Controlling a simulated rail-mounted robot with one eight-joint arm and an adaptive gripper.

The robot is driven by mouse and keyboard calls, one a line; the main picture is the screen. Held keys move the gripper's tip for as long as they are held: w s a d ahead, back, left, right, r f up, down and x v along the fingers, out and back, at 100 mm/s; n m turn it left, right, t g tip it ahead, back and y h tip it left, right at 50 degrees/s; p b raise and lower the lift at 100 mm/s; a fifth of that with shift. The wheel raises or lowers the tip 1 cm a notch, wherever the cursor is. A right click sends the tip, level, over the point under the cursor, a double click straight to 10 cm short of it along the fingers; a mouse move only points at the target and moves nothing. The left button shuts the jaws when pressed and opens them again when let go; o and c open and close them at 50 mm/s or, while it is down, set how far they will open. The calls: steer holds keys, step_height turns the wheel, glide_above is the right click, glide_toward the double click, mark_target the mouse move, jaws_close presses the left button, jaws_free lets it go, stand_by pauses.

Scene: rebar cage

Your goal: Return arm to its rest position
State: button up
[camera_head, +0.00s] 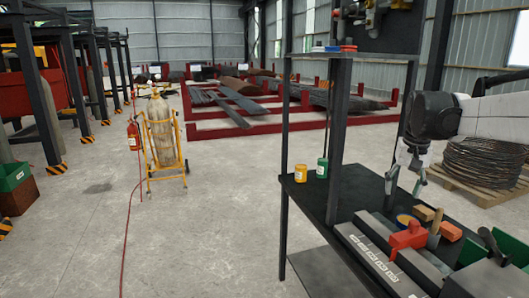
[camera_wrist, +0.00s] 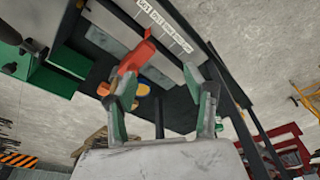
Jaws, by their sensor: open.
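My gripper (camera_head: 403,190) hangs from the arm on the right side of the head view, with its fingers pointing down over the dark workbench (camera_head: 345,190). Its two fingers stand apart with nothing held between them. In the wrist view the gripper (camera_wrist: 166,90) also shows its two greenish fingers spread and empty. The arm comes in from the right edge of the head view. Whether the fingers touch the bench or hang above it is hard to tell.
Dark posts and an upper shelf (camera_head: 330,55) stand left of the arm. A gas-cylinder cart (camera_head: 160,135) stands on open floor.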

steer(key=s+a+n+t, duration=0.2)
steer(key=s+a, duration=0.9)
steer(key=s, duration=0.4)
steer(key=s+a+f+t, duration=0.1)
steer(key=s+a+f, duration=0.2)
steer(key=s, duration=0.4)
steer(key=s+a+f+n+t+b, duration=0.1)
steer(key=s+a+f+t, duration=0.1)
steer(key=s+a+f, duration=0.2)
steer(key=s+f, duration=0.2)
steer(key=s, duration=0.1)
steer(key=shift+s+a+f+n+y, duration=0.2)
steer(key=shift+s+n+y, duration=0.05)
steer(key=shift+n+y, duration=0.05)
